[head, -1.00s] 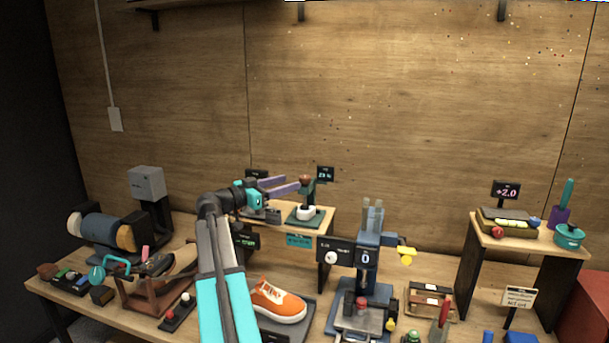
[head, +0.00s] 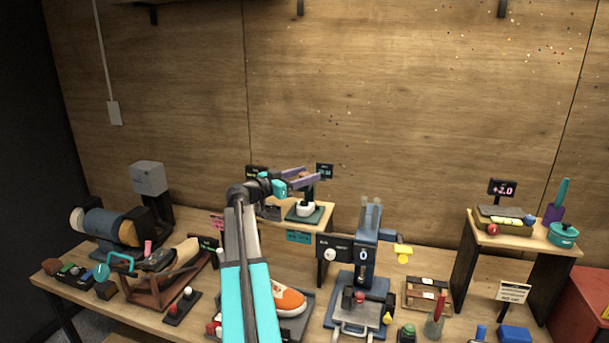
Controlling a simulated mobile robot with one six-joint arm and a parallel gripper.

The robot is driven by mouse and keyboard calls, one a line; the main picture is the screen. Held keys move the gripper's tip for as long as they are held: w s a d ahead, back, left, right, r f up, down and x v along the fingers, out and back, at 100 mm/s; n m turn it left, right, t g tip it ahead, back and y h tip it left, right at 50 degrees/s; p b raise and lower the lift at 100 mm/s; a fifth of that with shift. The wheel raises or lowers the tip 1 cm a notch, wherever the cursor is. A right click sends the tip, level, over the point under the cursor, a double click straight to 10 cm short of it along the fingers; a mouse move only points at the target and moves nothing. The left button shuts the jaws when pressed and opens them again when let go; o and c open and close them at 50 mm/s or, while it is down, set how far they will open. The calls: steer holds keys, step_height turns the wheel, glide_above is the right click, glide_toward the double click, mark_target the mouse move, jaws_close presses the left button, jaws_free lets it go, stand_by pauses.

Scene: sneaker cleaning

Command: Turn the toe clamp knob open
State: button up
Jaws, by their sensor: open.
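My gripper (head: 312,177), with two purple fingers, is open over the raised wooden shelf. A small stand with a green base (head: 304,213), a dark post and a white part stands on this shelf. A small brown knob-like top (head: 303,175) shows between the fingers, largely covered by them. I cannot tell for sure that it is the toe clamp knob, nor whether the fingers touch it. An orange sneaker (head: 289,298) with a white sole lies on a dark mat below, partly hidden by my arm.
A blue press-like machine (head: 366,262) with a small display stands right of the shelf. A grey box on a column (head: 148,177) and a brush roller machine (head: 105,226) stand at left. A second shelf (head: 520,241) with a teal pot is at right.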

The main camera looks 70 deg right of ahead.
steer(key=c, duration=0.9)
steer(key=shift+w+d, duration=0.1)
steer(key=shift+d, duration=0.15)
steer(key=shift+c, duration=0.7)
steer(key=shift+a, duration=0.25)
steer(key=shift+f+t+b, duration=0.15)
steer(key=shift+t+b, duration=0.15)
steer(key=shift+b, duration=0.3)
